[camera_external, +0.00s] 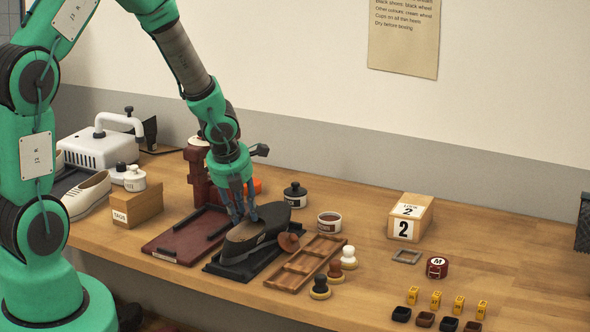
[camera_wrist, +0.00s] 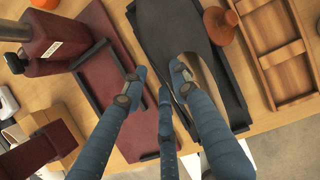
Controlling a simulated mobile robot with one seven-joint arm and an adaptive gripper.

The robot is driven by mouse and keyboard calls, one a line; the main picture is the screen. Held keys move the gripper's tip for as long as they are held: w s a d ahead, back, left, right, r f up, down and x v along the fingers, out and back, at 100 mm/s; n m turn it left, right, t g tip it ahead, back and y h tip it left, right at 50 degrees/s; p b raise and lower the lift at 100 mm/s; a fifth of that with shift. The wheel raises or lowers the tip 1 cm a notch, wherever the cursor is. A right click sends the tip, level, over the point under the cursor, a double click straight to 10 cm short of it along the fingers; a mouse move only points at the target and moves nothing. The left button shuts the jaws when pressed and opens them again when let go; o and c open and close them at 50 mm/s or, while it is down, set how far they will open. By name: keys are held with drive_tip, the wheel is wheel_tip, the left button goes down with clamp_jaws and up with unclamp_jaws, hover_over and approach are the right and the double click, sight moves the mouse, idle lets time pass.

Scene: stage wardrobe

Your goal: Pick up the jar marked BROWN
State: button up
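Several jars stand on the bench, and their small labels are too small to read surely. An open white jar with brown contents (camera_external: 329,223) stands right of the dark shoe. A dark lidded jar (camera_external: 295,195) with a white label stands behind the shoe. A white jar with a dark knob (camera_external: 134,179) is at the left. I cannot confirm which is marked BROWN. My gripper (camera_external: 239,214) points down by the dark shoe (camera_external: 257,232). In the wrist view its fingers (camera_wrist: 157,84) are apart with nothing between them, over the edge between the maroon tray and the shoe's black base.
A maroon tray (camera_external: 178,238) and maroon stand (camera_external: 197,172) are left.

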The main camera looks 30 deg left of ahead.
drive_tip(key=shift+r+p, duration=0.3)
drive_tip(key=shift+r, duration=0.35)
drive_tip(key=p+v, duration=0.5)
drive_tip(key=v, duration=0.6)
drive_tip(key=shift+s+r, duration=0.25)
drive_tip(key=shift+r, duration=0.1)
